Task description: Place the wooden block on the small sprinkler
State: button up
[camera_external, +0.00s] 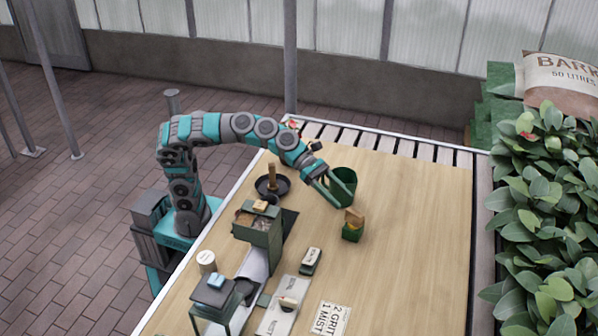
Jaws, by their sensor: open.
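A wooden block (355,216), tan and tilted, rests on top of a small dark green item (351,233) on the table. The green item may be the small sprinkler, but it is too small to tell. My gripper (347,207) is open, with its teal fingers pointing down to the right. Its fingertips are just above and left of the block; whether they touch it is unclear. Another small tan block (260,205) lies on a green box-shaped stand.
A green pot (343,187) stands right behind my gripper. A dark round dish (272,186) with an upright brown piece, the green stand (258,226) and a dark labelled block (311,260) stand left. Leafy plants (545,200) line the right. The table's right half is clear.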

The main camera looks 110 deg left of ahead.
jog(key=v, duration=0.8)
dwell(0.4)
